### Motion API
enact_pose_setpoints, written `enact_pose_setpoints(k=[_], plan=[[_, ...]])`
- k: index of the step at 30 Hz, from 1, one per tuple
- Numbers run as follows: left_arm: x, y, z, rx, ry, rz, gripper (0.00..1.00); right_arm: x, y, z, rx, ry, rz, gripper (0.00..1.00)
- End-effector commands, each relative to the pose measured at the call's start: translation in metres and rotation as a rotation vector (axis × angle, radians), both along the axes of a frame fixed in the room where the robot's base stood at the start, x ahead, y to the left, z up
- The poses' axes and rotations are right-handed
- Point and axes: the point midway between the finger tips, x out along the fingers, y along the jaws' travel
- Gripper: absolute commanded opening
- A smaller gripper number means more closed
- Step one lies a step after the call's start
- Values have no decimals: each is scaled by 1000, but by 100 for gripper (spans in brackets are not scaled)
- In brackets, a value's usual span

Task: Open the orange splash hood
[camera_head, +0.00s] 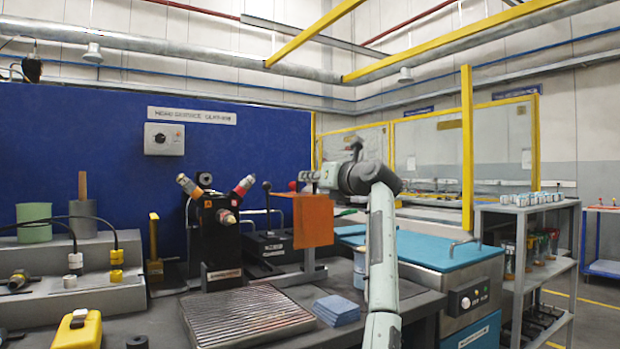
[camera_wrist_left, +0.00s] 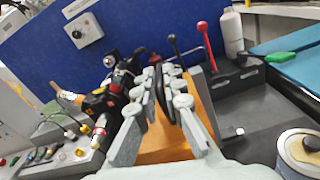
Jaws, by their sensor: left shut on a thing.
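The orange splash hood (camera_head: 313,222) is an upright flat panel beside the black multi-tool turret (camera_head: 219,225), above a dark metal base. My left gripper (camera_head: 306,178) is at the hood's top edge, its arm rising from the lower right. In the left wrist view the gripper's fingers (camera_wrist_left: 165,95) are closed around a thin dark part, which looks like the hood's handle. The orange panel (camera_wrist_left: 165,135) shows behind and between the fingers. The exact contact is partly hidden by the fingers. My right gripper is in neither view.
A black box with levers (camera_head: 266,243) stands behind the hood. A ribbed metal tray (camera_head: 245,318) and blue cloths (camera_head: 336,309) lie in front. A teal-topped tank (camera_head: 430,252) is at the right, beyond my arm. A blue wall (camera_head: 90,140) closes the back.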

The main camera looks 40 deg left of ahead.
Motion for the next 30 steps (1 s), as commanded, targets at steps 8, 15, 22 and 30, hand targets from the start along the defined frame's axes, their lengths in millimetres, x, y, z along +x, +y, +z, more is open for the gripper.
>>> enact_pose_setpoints(k=[8,15,22,30], plan=[[2,-2,-1,1,2,-5,10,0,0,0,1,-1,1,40],[1,-1,0,0,1,-3,29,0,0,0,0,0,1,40],[0,-2,0,0,0,-2,29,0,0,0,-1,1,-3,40],[-14,-39,-1,-1,0,-6,29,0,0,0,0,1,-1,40]])
